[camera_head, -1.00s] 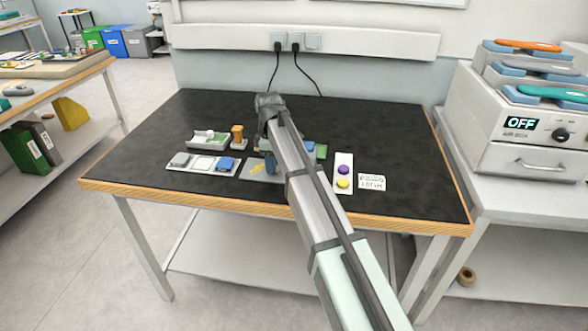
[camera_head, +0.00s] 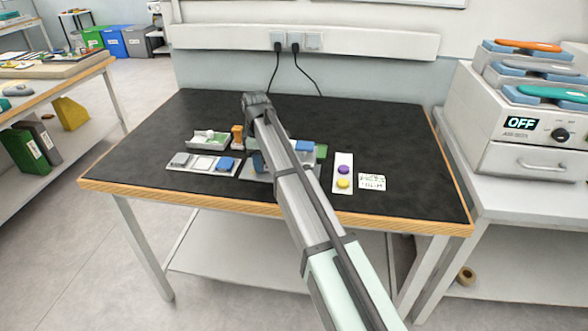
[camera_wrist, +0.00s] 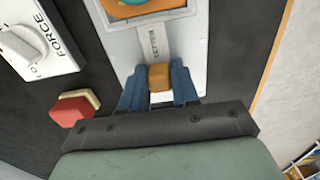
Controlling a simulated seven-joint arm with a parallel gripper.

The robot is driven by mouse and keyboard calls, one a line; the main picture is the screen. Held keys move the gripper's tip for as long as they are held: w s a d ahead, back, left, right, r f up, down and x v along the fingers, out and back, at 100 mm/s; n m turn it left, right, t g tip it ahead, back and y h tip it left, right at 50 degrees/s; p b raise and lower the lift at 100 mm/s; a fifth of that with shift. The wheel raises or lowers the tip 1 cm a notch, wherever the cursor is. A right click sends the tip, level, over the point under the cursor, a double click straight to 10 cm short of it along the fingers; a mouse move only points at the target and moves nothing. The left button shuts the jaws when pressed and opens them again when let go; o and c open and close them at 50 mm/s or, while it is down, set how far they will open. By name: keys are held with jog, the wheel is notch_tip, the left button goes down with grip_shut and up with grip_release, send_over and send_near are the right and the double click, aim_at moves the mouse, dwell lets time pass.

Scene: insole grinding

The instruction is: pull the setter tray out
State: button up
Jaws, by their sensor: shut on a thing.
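In the wrist view, my gripper (camera_wrist: 158,92) has its blue fingers closed around a small brown block (camera_wrist: 158,77). The block sits at the near end of a grey labelled strip (camera_wrist: 153,42) on a pale metal plate (camera_wrist: 197,50). In the head view my own arm covers most of the gripper and this tray.
A white FORCE dial unit (camera_wrist: 36,40) and a red block (camera_wrist: 74,108) lie left of the plate. In the head view, a white strip with purple and yellow buttons (camera_head: 343,160) and a small card (camera_head: 372,182) lie right. The black table (camera_head: 190,115) is clear at the back.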

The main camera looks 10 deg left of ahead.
aim_at(251, 168)
jog(key=shift+a, duration=1.6)
jog(key=o, duration=0.6)
jog(key=shift+r, duration=0.2)
notch_tip(251, 168, up, 7)
jog(key=shift+f, duration=0.15)
